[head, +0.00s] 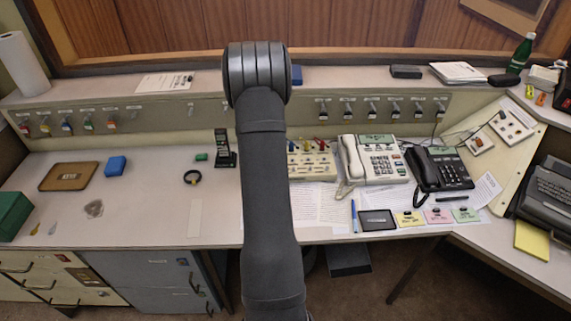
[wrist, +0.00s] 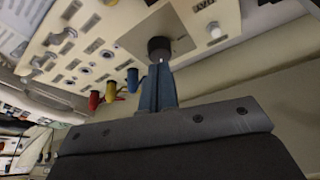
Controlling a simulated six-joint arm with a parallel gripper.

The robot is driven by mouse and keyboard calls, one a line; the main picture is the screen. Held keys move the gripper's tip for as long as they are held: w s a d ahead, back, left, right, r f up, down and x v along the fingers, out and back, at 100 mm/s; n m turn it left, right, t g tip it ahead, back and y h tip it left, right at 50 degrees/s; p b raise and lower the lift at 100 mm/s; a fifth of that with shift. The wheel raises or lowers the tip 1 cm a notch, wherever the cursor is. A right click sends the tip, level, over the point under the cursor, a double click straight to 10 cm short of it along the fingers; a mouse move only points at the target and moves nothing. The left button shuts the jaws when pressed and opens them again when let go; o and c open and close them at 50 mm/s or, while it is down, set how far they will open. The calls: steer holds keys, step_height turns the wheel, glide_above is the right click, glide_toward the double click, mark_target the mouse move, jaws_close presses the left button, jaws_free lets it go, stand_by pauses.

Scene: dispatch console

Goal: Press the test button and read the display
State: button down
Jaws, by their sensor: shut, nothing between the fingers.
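A cream switch panel (head: 319,171) stands on the desk, right of my arm, with red, yellow and blue levers; my arm covers its left part. In the wrist view, the panel (wrist: 110,22) shows a black round knob (wrist: 159,47), small round controls and a pale button (wrist: 214,30). I cannot tell which control is the test button, as labels are unreadable. My gripper (wrist: 161,66) is shut and empty, its fingertips close to the black knob; I cannot tell whether they touch. My gripper is hidden in the head view. I cannot identify the panel's display.
A white desk phone (head: 378,160) and a black phone (head: 438,168) stand to the right. A small dark handset (head: 222,147) stands left of my arm. In the wrist view, a red lever (wrist: 94,100), yellow lever (wrist: 111,91) and blue lever (wrist: 132,79) sit left of the fingers.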

stand_by(0.8)
steer(key=shift+s+d+r, duration=0.1)
steer(key=shift+d+r, duration=0.2)
steer(key=shift+d, duration=0.15)
steer(key=s+r+m+t+y, duration=0.2)
steer(key=s+r+m+t, duration=0.1)
steer(key=s, duration=0.4)
step_height(320, 180, up, 2)
steer(key=shift+s+r+m+t+y, duration=0.3)
steer(key=shift+m+t, duration=0.1)
steer(key=shift+t, duration=0.5)
steer(key=shift+f, duration=0.15)
steer(key=shift+f, duration=4.3)
steer(key=shift+f, duration=0.15)
steer(key=shift+f, duration=0.3)
